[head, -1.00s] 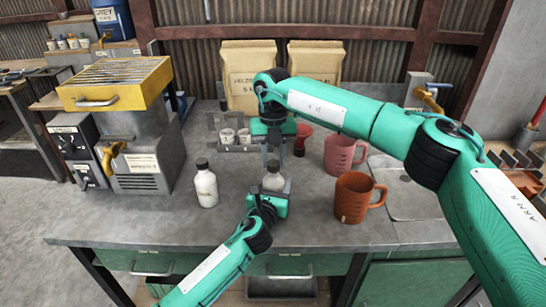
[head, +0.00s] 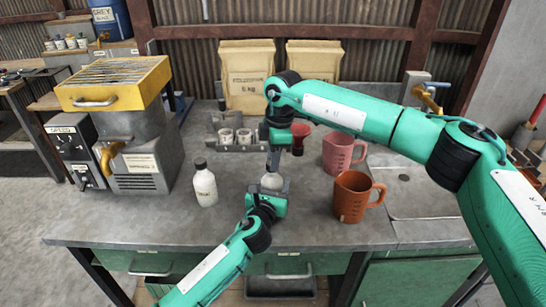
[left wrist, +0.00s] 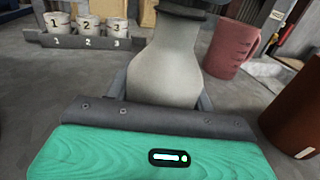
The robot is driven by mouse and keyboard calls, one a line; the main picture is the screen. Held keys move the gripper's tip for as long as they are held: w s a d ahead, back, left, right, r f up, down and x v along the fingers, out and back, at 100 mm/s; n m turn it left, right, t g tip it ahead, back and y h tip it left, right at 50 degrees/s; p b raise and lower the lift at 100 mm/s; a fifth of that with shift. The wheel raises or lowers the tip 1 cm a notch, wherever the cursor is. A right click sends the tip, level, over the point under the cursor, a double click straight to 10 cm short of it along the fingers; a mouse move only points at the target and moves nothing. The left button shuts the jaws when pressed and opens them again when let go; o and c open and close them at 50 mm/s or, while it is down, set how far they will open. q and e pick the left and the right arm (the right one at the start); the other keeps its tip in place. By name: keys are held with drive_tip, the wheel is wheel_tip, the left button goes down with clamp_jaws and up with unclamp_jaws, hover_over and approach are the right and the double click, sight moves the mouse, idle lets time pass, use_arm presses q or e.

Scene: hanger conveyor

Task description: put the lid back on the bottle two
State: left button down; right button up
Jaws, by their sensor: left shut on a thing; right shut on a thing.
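A white bottle (head: 271,181) stands upright on the table in the middle. My left gripper (head: 268,198) is shut on its body from the front. The bottle also shows in the left wrist view (left wrist: 165,70), filling the top centre. My right gripper (head: 274,164) points down right above this bottle, its fingers shut at the neck. A dark band (left wrist: 180,11) at the bottle top shows in the left wrist view; the lid is mostly hidden by the right fingers. A second white bottle (head: 205,187) with a black lid stands to the left; its label is unreadable.
An orange mug (head: 351,198) and a pink mug (head: 338,152) stand to the right. Numbered white cups in a grey rack (head: 254,146) and a red funnel-like thing (head: 300,135) are behind. A grinder-like machine (head: 140,160) stands left. The front of the table is clear.

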drive_tip(key=o, duration=1)
wheel_tip(320, 180, up, 12)
drive_tip(key=d, duration=0.1)
drive_tip(key=shift+w+d, duration=0.15)
drive_tip(key=shift+d, duration=0.1)
use_arm(q)
drive_tip(key=shift+c, duration=2.3)
unclamp_jaws()
drive_tip(key=shift+s, duration=0.1)
